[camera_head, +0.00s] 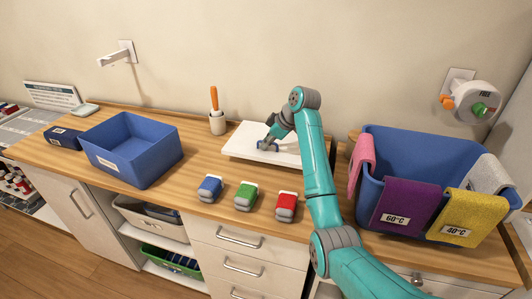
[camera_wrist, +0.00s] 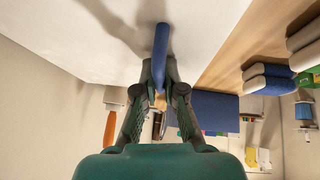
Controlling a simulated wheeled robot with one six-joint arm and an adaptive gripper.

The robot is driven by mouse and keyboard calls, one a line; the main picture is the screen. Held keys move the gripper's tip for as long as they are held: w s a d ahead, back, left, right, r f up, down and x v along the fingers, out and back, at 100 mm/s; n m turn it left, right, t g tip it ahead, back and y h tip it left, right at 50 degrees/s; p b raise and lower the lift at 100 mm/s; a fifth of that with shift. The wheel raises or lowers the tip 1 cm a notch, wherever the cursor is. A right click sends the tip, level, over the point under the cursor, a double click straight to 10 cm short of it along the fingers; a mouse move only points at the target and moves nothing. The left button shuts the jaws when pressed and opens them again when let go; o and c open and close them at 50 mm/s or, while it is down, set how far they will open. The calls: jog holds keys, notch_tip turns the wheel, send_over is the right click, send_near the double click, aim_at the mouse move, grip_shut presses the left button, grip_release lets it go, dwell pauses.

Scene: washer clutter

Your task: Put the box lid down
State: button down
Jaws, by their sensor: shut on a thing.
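The box lid (camera_head: 240,143) is a flat white panel with a blue handle, at the back middle of the wooden counter. My gripper (camera_head: 268,143) reaches down on it and is shut on the blue handle. In the wrist view the lid (camera_wrist: 70,40) is a broad white surface, with the blue handle (camera_wrist: 160,50) between my fingertips (camera_wrist: 158,72). The lid looks flat and level, on or very close to the counter; I cannot tell whether it touches. The open blue box (camera_head: 118,160) stands to its left, with nothing over its top.
A blue basket with draped cloths (camera_head: 375,190) fills the right side.

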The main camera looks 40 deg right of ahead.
aim_at(267, 150)
jog(key=shift+f, duration=1.85)
jog(key=c, duration=1.3)
grip_release()
jog(key=shift+r, duration=0.1)
jog(key=v, duration=1.1)
jog(key=shift+s+d+r, duration=0.2)
jog(key=shift+s+r, duration=0.1)
